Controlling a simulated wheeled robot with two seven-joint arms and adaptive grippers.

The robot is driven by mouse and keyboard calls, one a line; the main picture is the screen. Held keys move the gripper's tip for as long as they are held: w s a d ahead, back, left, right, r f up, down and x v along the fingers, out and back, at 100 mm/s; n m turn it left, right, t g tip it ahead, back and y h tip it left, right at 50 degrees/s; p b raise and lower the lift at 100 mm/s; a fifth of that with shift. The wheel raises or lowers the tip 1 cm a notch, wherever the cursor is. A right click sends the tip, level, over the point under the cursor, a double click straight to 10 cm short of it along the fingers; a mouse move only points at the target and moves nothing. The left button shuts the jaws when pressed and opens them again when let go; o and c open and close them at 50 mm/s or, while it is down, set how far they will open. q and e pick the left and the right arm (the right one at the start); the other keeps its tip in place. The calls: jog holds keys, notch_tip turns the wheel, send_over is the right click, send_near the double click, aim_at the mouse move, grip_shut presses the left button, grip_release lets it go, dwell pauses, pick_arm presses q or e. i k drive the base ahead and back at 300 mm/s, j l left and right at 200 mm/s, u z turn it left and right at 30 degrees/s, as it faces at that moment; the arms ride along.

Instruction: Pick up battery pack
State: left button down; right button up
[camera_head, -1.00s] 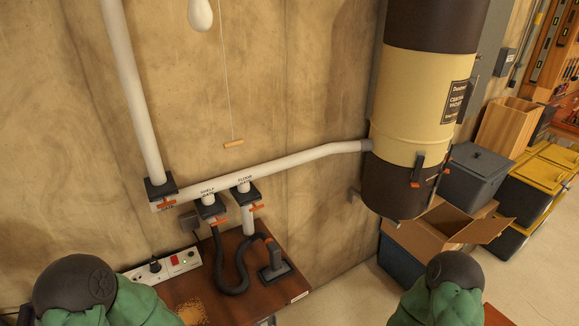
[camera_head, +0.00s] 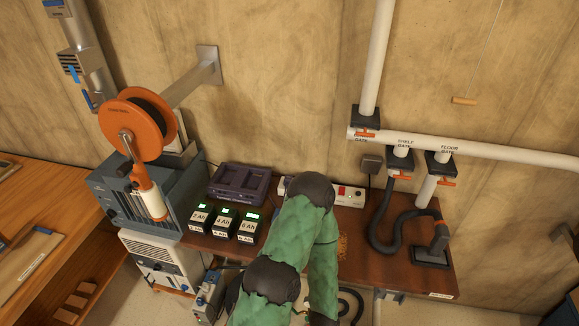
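Three dark battery packs stand in a row on the brown bench top (camera_head: 392,262), with green lit tops and white labels. They are the 2 Ah pack (camera_head: 199,218), the 4 Ah pack (camera_head: 222,222) and the 6 Ah pack (camera_head: 247,228). A dark, flat device with recessed bays (camera_head: 240,181), seemingly a charger, lies behind them. My green arm with black joints crosses the middle of the view, just right of the 6 Ah pack, and hides part of the bench. I make out neither gripper.
An orange reel (camera_head: 139,124) and a blue-grey machine (camera_head: 135,197) stand left of the packs. A power strip (camera_head: 349,195) lies behind my arm. A black hose (camera_head: 383,225) and its nozzle (camera_head: 432,247) occupy the bench's right end. A wooden workbench (camera_head: 35,235) is far left.

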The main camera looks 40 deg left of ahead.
aim_at(200, 222)
jog(key=u, duration=2.35)
